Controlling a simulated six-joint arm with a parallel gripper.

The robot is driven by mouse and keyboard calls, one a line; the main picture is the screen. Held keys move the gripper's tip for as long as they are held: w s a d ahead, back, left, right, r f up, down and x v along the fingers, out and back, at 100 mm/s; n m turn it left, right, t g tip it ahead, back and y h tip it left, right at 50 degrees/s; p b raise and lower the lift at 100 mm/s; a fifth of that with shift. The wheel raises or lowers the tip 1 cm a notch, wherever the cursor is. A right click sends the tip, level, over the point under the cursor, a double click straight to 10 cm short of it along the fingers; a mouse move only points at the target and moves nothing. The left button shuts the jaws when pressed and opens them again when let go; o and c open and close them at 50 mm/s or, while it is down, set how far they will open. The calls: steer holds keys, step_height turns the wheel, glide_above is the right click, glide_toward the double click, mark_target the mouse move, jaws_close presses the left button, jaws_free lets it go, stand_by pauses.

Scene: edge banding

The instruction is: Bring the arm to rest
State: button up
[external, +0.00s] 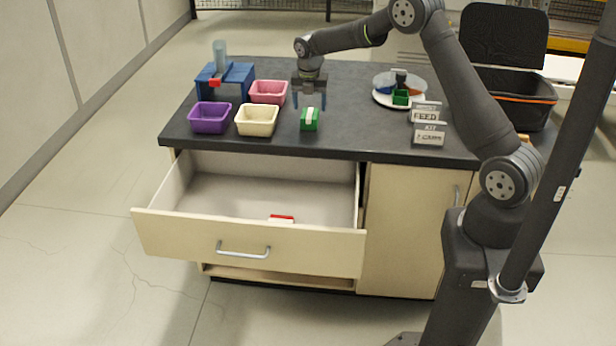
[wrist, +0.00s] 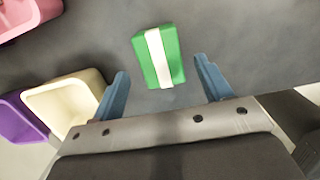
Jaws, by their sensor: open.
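My gripper (external: 310,104) hangs from my arm above the dark worktop, pointing down. In the wrist view its two blue fingers (wrist: 165,88) are spread wide with nothing between them. A green block with a white band (external: 310,119) sits on the worktop near its front edge, just in front of my gripper in the external view. In the wrist view the green block (wrist: 158,56) lies beyond the fingertips, apart from both fingers.
Purple (external: 211,117), cream (external: 257,121) and pink (external: 268,92) bins stand left of my gripper, near a blue fixture (external: 226,82). A round divided tray (external: 398,97) and label signs (external: 428,125) are at right. An open drawer (external: 250,250) juts out below, with a red-and-white item inside.

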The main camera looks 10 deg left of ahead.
mark_target(310, 113)
step_height(310, 113, up, 7)
steer(key=f, duration=1.1)
steer(key=shift+w, duration=0.3)
step_height(310, 113, up, 3)
steer(key=shift+r, duration=0.2)
steer(key=w+d+r, duration=0.3)
steer(key=d+r, duration=0.8)
steer(key=r, duration=0.1)
steer(key=s+a+m, duration=0.2)
steer(key=s+m, duration=0.4)
steer(key=s, duration=0.6)
steer(key=s+a+m+h, duration=0.1)
steer(key=s+a+m, duration=0.2)
steer(key=s+m, duration=0.4)
steer(key=shift+s+a+m+g, duration=0.15)
steer(key=shift+s+m+g, duration=0.2)
steer(key=shift+s, duration=2.05)
